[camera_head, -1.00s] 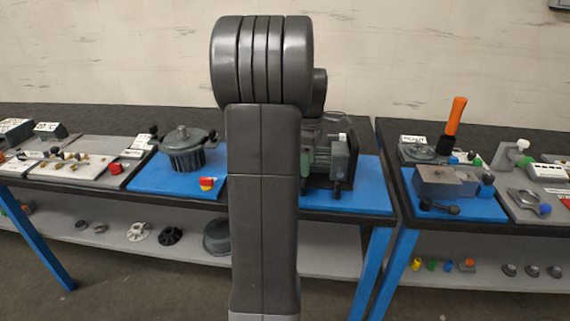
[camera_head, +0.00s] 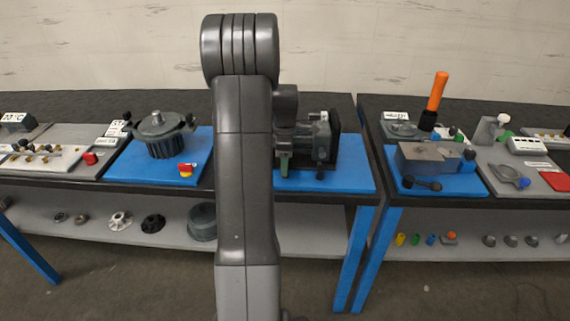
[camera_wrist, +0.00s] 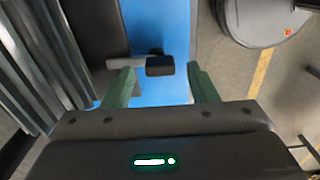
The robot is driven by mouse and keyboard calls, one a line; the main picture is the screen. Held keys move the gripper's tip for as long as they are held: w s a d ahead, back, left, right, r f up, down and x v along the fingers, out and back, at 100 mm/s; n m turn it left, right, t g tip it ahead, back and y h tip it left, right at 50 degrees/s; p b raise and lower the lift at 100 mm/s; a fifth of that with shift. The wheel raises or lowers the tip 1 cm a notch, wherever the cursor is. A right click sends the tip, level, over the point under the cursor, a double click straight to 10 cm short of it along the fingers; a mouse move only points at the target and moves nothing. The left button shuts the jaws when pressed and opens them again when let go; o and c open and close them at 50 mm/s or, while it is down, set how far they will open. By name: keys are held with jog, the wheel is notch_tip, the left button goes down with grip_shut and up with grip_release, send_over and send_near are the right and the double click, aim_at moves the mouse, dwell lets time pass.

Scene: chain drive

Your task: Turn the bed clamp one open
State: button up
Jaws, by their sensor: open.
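In the wrist view a black block-shaped knob (camera_wrist: 160,66) sits at the end of a short grey bar (camera_wrist: 125,62) over a blue base (camera_wrist: 165,28); it looks like a bed clamp handle, though which clamp I cannot tell. My gripper (camera_wrist: 160,72) is open, with its two green fingers on either side of the knob and a gap to each. In the head view the dark grey drive unit (camera_head: 322,140) stands on its blue plate (camera_head: 345,178), partly hidden by my arm. One green finger of my gripper (camera_head: 284,163) shows in front of it.
Long ribbed grey shapes (camera_wrist: 45,60) run close along the left of the wrist view. A grey motor-like housing (camera_head: 163,133) stands left on the bench, with a small red-and-yellow switch (camera_head: 186,170). A second bench (camera_head: 440,200) with a vice-like block stands right, past a narrow gap.

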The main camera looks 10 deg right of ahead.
jog(key=shift+f, duration=0.75)
jog(key=c, duration=1)
